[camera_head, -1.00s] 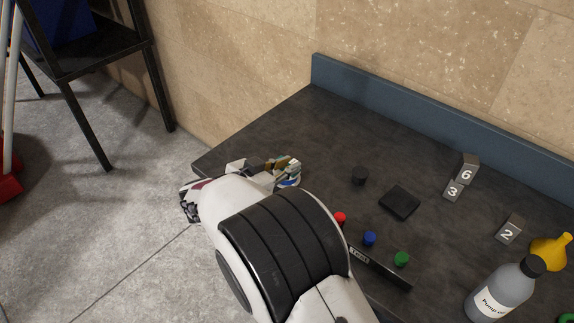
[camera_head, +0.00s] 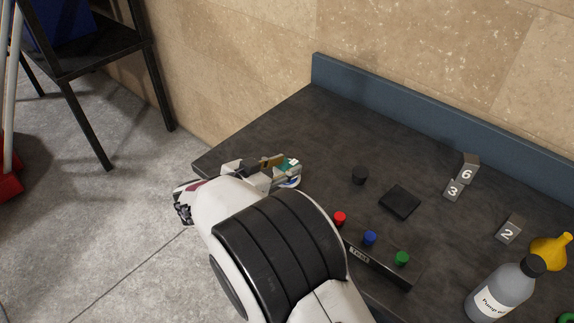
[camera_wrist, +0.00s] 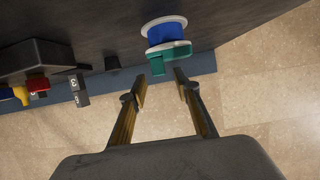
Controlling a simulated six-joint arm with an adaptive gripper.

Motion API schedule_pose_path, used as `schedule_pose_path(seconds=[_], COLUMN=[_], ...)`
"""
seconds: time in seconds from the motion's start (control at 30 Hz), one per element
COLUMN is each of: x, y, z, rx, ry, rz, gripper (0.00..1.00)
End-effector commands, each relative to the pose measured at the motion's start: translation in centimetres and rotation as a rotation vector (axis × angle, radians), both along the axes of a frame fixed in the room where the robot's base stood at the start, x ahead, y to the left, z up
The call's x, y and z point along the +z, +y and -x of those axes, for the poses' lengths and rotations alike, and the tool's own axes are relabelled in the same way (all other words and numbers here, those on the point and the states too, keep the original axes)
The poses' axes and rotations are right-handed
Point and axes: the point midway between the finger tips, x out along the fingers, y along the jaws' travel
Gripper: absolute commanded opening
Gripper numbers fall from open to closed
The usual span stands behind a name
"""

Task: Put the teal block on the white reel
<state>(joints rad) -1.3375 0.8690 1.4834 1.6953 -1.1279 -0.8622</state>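The white reel (camera_wrist: 164,24) has blue winding between its white flanges. In the wrist view, where the table shows at the top, the teal block (camera_wrist: 168,57) lies against the reel's upper flange, so it sits on top of the reel. In the head view the teal block (camera_head: 288,163) shows above the white reel (camera_head: 292,183), partly hidden by my gripper (camera_head: 280,168). In the wrist view my gripper (camera_wrist: 160,80) is open.
A button box (camera_head: 360,256) with red, blue and green buttons stands right of my arm. A blue backboard (camera_head: 420,115) edges the table.

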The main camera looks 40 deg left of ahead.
Motion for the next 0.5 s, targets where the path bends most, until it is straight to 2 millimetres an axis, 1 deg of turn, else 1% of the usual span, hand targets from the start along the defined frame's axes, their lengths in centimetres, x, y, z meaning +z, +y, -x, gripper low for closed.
schedule_pose_path(seconds=[0.5], x=[2.9], y=[-0.1], z=[7.0], rx=[0.001], ry=[0.001], rz=[-0.002], gripper=[0.32])
